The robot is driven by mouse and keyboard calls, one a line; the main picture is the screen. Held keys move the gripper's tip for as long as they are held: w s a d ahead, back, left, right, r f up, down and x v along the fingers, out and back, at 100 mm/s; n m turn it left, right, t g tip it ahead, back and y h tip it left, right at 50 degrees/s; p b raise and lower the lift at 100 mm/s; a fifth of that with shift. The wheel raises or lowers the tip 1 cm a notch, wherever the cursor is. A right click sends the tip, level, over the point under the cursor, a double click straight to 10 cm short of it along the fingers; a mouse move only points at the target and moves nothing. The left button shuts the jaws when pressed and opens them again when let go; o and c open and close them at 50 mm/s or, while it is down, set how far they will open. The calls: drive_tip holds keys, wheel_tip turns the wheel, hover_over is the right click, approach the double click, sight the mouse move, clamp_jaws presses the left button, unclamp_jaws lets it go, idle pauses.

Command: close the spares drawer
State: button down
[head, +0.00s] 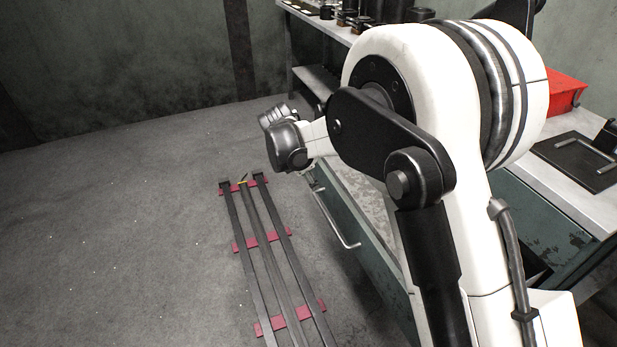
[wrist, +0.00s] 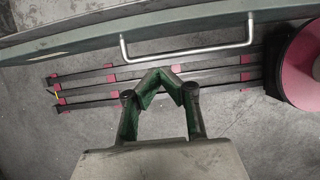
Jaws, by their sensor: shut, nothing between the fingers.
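The spares drawer is pulled out from the green bench, and its worn green front (head: 345,239) faces the open floor in the head view. Its pale bar handle (head: 336,221) is on the outer face. In the wrist view the drawer front (wrist: 75,39) crosses the top, with the handle (wrist: 188,54) below it. My gripper (wrist: 162,78) is shut and empty, its two green-sided fingers meeting at the tips. It is on the handle side, just short of the handle in the picture; I see no contact. In the head view my arm hides part of the drawer.
Dark rails (head: 262,225) on red cross-pieces lie on the floor beside the drawer. A red bin (head: 566,92) and a dark plate (head: 580,160) are on the bench. The floor at left is clear. A round red-and-dark thing (wrist: 302,62) fills the wrist view's right edge.

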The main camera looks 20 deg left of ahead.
sight(334, 196)
drive_tip(key=w+d+f, duration=0.1)
drive_tip(key=w+d+f+b, duration=0.1)
drive_tip(key=f, duration=0.1)
drive_tip(key=shift+w+d+f, duration=0.1)
drive_tip(key=shift+w+d, duration=0.2)
drive_tip(key=shift+d, duration=0.05)
drive_tip(key=shift+w+d+b, duration=0.3)
drive_tip(key=shift+w+d, duration=0.2)
drive_tip(key=shift+w, duration=0.05)
